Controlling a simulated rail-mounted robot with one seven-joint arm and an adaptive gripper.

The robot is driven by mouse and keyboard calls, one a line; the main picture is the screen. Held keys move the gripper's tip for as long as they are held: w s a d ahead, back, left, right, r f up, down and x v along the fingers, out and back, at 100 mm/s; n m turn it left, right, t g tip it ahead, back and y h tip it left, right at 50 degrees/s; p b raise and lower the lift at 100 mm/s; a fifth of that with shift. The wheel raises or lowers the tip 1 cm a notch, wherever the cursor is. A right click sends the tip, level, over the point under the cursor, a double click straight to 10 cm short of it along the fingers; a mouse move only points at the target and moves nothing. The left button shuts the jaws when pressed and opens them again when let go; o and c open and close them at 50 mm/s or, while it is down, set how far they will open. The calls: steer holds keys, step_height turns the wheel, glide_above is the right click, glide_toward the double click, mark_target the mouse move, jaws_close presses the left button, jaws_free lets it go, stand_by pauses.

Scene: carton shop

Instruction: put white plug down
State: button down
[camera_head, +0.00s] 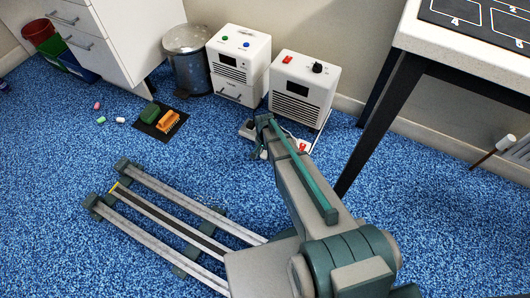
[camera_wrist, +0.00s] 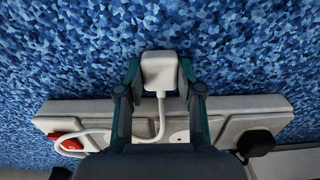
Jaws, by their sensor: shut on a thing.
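The white plug (camera_wrist: 160,70) is between the two green fingertips of my gripper (camera_wrist: 159,78), which is shut on it. Its white cord runs back between the fingers and curves left. A pale power strip (camera_wrist: 275,104) lies across the wrist view, behind the fingertips and partly hidden by my gripper. The plug shows against the blue carpet (camera_wrist: 70,60), beyond the strip's edge; I cannot tell its height.
The strip has a red switch (camera_wrist: 70,144) at left and a black plug (camera_wrist: 258,143) at right. Two white appliances (camera_head: 304,85) (camera_head: 238,62) stand behind it. A bin (camera_head: 190,75), a dark mat (camera_head: 150,128) and a table leg (camera_head: 380,125) are nearby. Carpet at front right is clear.

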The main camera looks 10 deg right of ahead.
mark_target(265, 154)
steer(key=c, duration=0.7)
jaws_free()
steer(key=shift+c, duration=0.2)
steer(key=shift+r, duration=0.1)
step_height(265, 154, up, 13)
steer(key=p, duration=0.6)
steer(key=s+r+n+g, duration=0.1)
steer(key=s+n+g, duration=0.1)
steer(key=s, duration=0.9)
steer(key=s+a+r+n+g, duration=0.1)
steer(key=s+g, duration=0.3)
steer(key=s, duration=0.8)
steer(key=s+r+n+g+y, duration=0.1)
steer(key=s+r+n+g, duration=0.2)
steer(key=s, duration=0.9)
steer(key=shift+a+n+g, duration=0.3)
steer(key=shift+n+g, duration=0.3)
steer(key=shift+r, duration=0.1)
